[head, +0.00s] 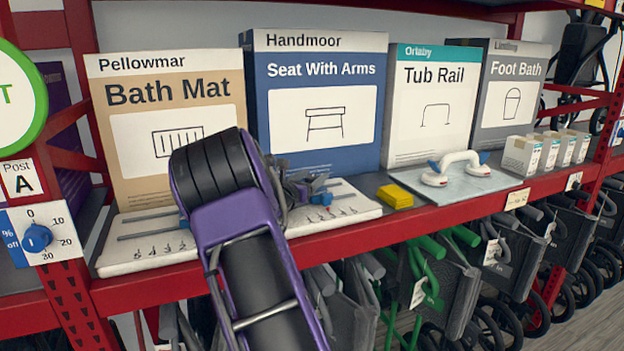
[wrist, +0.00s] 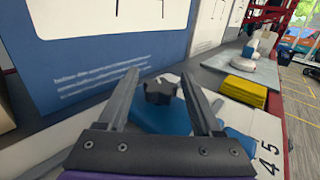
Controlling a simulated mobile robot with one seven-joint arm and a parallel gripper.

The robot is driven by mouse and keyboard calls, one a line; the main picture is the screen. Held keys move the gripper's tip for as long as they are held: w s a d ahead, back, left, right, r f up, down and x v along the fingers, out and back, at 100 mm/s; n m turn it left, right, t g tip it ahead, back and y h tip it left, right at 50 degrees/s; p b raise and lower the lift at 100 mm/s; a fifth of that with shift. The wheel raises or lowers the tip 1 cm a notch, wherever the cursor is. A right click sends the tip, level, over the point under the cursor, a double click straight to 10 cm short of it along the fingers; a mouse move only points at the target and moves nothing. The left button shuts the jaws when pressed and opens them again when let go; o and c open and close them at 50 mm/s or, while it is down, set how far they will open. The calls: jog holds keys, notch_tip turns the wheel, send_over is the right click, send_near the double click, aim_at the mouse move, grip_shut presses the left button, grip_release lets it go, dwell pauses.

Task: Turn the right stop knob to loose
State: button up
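My gripper (wrist: 160,78) is open, its two fingers on either side of a black lobed knob (wrist: 160,92). The knob stands on a blue block (wrist: 165,118); no finger clearly touches it. A second blue part (wrist: 238,140) lies to the right, by the printed 4 and 5. In the head view, my gripper (head: 300,187) is over the white numbered board (head: 350,208) with rods, and a blue part (head: 324,198) shows beside it.
A yellow block (head: 395,196) lies right of the board, before a tray with a white grab rail (head: 452,168). The Seat With Arms box (head: 325,100) stands close behind. The red shelf edge (head: 400,228) runs in front.

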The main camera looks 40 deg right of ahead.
jog(key=shift+o, duration=0.5)
jog(key=shift+s+a+f, duration=0.1)
jog(key=shift+a, duration=0.1)
jog(key=v, duration=1.7)
jog(key=shift+s, duration=0.1)
